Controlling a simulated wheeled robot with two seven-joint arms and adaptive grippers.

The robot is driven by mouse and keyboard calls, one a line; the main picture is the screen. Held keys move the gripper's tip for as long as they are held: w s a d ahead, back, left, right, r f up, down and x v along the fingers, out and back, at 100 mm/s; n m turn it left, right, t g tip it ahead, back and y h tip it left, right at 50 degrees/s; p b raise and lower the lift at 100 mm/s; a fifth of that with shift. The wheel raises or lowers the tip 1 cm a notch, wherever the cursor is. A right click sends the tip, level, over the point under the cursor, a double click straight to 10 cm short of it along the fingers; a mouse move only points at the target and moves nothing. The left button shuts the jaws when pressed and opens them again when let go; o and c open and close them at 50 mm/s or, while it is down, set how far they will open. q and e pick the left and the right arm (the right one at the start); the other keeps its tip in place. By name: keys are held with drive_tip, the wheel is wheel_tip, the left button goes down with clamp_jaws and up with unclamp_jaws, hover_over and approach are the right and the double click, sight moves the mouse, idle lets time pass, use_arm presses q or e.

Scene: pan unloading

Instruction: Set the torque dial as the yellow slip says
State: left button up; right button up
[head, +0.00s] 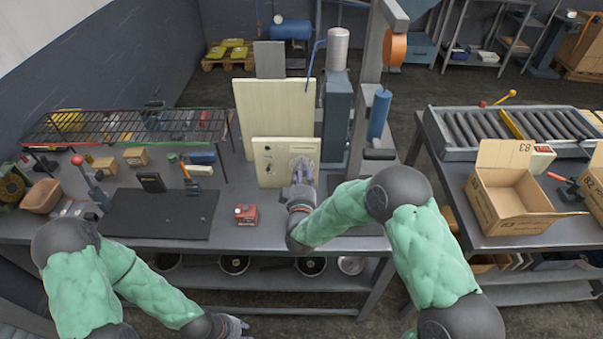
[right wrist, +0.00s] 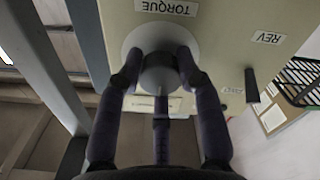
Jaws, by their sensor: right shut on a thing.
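The cream control panel (head: 270,165) stands upright on the bench in front of a taller cream board. The grey torque dial (right wrist: 158,78) sits on a pale round plate (right wrist: 133,42) beside the "TORQUE" label (right wrist: 166,7). My right gripper (head: 301,178) reaches the panel's right side; in the right wrist view its fingers (right wrist: 158,82) are closed around the dial. The fingers hide part of the dial, and I cannot read its setting. My left gripper (head: 236,326) is low at the bottom edge, away from the panel. I cannot make out a yellow slip.
A "REV" label (right wrist: 268,38) and a black lever (right wrist: 251,86) are on the panel. A red box (head: 246,215) and a dark mat (head: 158,214) lie on the bench. A grey post (head: 336,120) stands close right of the panel. A cardboard box (head: 510,195) is farther right.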

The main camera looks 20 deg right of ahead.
drive_tip(key=n, duration=0.3)
drive_tip(key=n+p, duration=0.1)
drive_tip(key=n, duration=0.4)
drive_tip(key=shift+s+f+n, duration=0.15)
drive_tip(key=shift+f+n, duration=0.1)
drive_tip(key=shift+n, duration=0.35)
drive_tip(key=o, duration=1.1)
drive_tip(key=shift+d, duration=0.1)
drive_tip(key=shift+o, duration=0.2)
drive_tip(key=shift+r, duration=0.1)
drive_tip(key=v, duration=1.2)
